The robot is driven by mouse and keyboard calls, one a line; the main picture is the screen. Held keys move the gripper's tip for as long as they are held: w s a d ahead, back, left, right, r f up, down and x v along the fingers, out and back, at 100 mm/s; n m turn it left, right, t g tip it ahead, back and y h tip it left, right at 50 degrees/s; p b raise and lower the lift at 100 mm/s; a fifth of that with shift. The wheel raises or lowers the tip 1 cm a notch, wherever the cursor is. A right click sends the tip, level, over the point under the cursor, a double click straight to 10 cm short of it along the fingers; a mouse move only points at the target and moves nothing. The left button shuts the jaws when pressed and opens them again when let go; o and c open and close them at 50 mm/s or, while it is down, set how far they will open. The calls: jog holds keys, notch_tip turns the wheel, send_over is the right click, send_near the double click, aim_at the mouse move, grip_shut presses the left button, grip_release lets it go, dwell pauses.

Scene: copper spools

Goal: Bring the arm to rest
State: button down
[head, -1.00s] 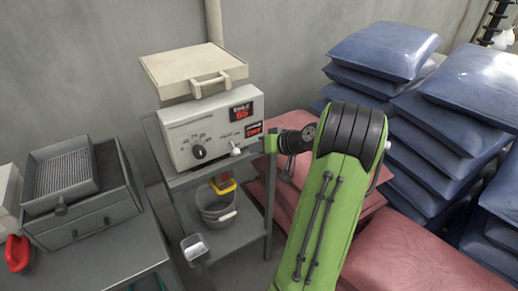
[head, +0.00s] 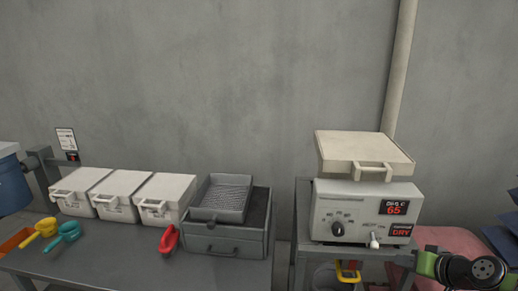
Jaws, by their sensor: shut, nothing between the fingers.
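Part of my arm shows at the bottom right edge of the head view: a green piece and a dark round joint. It is in front of the lower right of the metal stand (head: 303,225), near the white control box (head: 362,208). I cannot tell whether it touches either. The rest of my arm is cut off by the frame, and my gripper's fingers are not in view.
A beige case (head: 345,152) lies on the control box, whose red displays are lit. Left, a grey table (head: 130,265) bears several white cases (head: 122,195), a grey tray unit (head: 225,240), a red scoop (head: 169,239) and coloured scoops. Pink sacks (head: 450,242) lie right.

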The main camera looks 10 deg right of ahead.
jog(key=s+a+r+n+g, duration=0.1)
jog(key=a+r+n+g, duration=0.15)
jog(key=a, duration=0.75)
jog(key=s+a+r+n+g, duration=0.1)
jog(key=a+r, duration=0.2)
jog(key=a, duration=0.6)
jog(key=s+a, duration=0.4)
jog(key=s, duration=0.5)
jog(key=s+a+r+n+g+h, duration=0.1)
jog(key=s+a, duration=0.4)
jog(key=s, duration=0.4)
jog(key=shift+a+h, duration=0.3)
jog(key=shift+r, duration=0.15)
